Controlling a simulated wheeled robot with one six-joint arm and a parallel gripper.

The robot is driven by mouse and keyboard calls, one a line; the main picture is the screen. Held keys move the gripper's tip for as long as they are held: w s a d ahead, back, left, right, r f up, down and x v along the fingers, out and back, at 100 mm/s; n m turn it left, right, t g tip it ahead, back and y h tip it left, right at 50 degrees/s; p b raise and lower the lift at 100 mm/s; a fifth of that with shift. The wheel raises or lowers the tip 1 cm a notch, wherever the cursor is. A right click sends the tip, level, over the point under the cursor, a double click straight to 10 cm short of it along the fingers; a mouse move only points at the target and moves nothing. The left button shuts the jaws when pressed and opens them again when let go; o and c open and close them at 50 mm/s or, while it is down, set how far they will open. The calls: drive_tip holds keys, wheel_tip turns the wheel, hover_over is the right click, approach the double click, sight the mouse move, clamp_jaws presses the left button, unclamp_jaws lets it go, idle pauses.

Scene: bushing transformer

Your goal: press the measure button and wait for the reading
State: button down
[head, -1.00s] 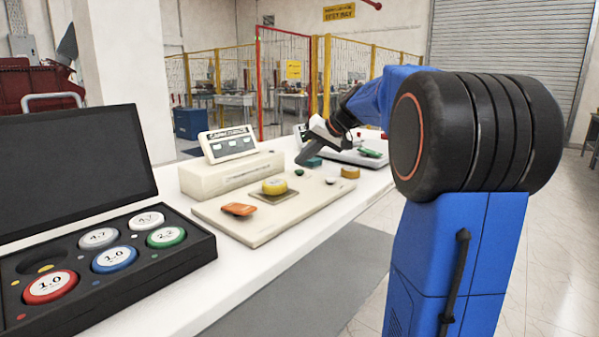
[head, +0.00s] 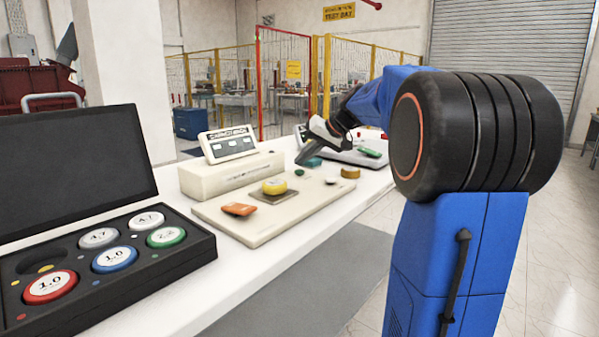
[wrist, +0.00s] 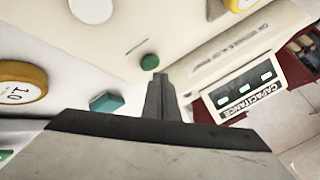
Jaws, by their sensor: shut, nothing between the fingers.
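The small green button (head: 299,171) sits on the cream measuring board (head: 262,229). In the wrist view the green button (wrist: 149,61) lies just beyond my fingertips (wrist: 160,76). My gripper (head: 299,161) is shut and empty, pointing down at the button. I cannot tell whether it touches it. The capacitance meter (head: 228,143) stands on a cream block behind the board, and it also shows in the wrist view (wrist: 245,92). Its small display windows show no reading that I can make out. A yellow disc (head: 274,187) sits on a dark square pad on the board.
An orange piece (head: 239,209), a white round piece (head: 331,181) and a brass-coloured disc (head: 350,172) are on or beside the board. A teal piece (head: 313,162) lies near my gripper. An open black case (head: 190,262) holds several labelled discs at front left.

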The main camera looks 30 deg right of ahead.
sight(303, 171)
drive_tip(key=shift+f, duration=0.9)
idle(1.0)
drive_tip(key=shift+r, duration=0.95)
drive_tip(key=shift+r, duration=0.1)
drive_tip(key=shift+r, duration=2.4)
